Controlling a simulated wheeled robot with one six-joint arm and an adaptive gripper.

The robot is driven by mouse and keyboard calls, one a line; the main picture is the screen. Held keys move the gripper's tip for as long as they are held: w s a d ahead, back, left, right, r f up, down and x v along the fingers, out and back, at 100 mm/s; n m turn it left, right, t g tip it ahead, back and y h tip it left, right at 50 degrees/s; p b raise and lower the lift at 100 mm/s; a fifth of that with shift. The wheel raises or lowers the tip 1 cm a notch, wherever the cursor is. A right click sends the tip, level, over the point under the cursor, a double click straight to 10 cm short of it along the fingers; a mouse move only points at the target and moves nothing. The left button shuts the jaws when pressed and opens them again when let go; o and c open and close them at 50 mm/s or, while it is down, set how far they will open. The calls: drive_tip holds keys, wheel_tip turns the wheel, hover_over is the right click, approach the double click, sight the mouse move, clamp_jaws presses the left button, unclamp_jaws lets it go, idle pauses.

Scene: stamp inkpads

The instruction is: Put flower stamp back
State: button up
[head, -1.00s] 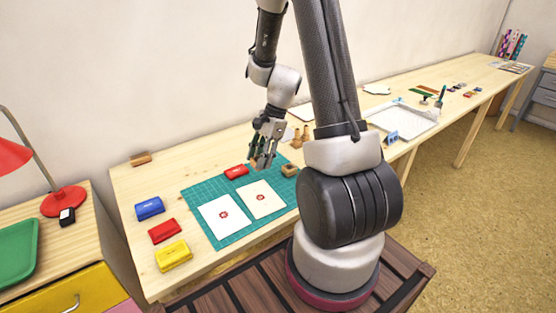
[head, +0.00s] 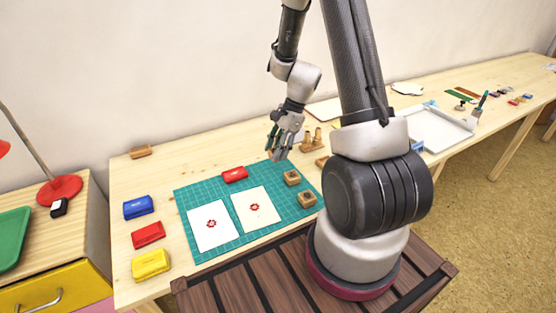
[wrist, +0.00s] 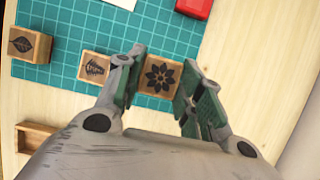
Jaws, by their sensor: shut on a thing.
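My gripper (head: 277,155) hangs at the back right edge of the green cutting mat (head: 225,190). It also shows in the wrist view (wrist: 162,70), its fingers shut on the flower stamp (wrist: 159,76). This stamp is a small wooden block with a dark flower picture facing the camera. In the head view the fingers mostly hide it. The wrist view also shows a leaf stamp (wrist: 30,44) and a second picture stamp (wrist: 93,66), partly covered by the left finger.
A red inkpad (head: 235,174) and two printed papers (head: 212,226) lie on the mat. Blue (head: 138,207), red (head: 148,235) and yellow (head: 151,264) inkpads lie left of it. A wooden holder (head: 312,142) stands right of my gripper.

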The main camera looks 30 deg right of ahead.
drive_tip(key=shift+f, duration=2.2)
drive_tip(key=shift+f, duration=0.1)
drive_tip(key=o, duration=0.9)
drive_tip(key=shift+c, duration=0.2)
